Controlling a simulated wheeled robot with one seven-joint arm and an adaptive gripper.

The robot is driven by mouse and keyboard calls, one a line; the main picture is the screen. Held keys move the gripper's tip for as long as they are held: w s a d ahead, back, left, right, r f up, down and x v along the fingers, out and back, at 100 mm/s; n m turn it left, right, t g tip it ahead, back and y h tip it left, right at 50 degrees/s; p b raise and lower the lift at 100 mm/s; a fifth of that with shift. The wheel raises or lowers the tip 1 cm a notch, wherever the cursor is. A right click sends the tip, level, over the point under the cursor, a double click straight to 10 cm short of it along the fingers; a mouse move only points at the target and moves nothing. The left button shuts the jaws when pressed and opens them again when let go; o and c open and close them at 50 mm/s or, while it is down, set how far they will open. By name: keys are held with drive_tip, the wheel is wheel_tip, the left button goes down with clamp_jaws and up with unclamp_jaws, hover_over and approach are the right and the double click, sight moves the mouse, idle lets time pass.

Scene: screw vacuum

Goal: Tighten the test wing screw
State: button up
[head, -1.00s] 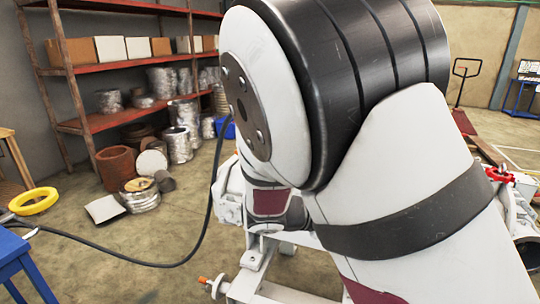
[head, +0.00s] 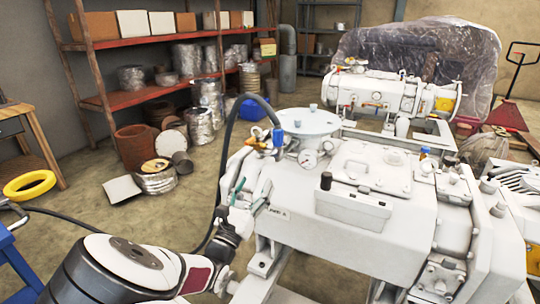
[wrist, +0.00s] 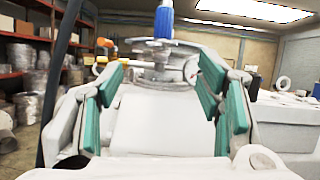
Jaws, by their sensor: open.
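The white vacuum pump (head: 345,215) fills the middle of the head view, with a round flange (head: 305,122) on top. My gripper (head: 236,196) is at the pump's left end, low beside its body. In the wrist view my gripper (wrist: 162,78) is open, with teal pads apart and nothing held between them. Beyond the pads stand a blue fitting (wrist: 164,20) and an orange-tipped part (wrist: 105,44). The head view also shows the blue fitting (head: 278,137) and orange part (head: 257,138) beside the flange. I cannot single out the test wing screw.
A black hose (head: 222,140) arches close behind my gripper. A second white pump (head: 390,92) stands behind. Red shelves (head: 130,100) and metal drums line the left. A yellow ring (head: 30,185) lies at far left; some floor between is clear.

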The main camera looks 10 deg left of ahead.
sight(271, 155)
drive_tip(key=x, duration=1.1)
drive_tip(key=shift+w+d+r, duration=0.1)
drive_tip(key=shift+w, duration=0.05)
drive_tip(key=c, duration=1.2)
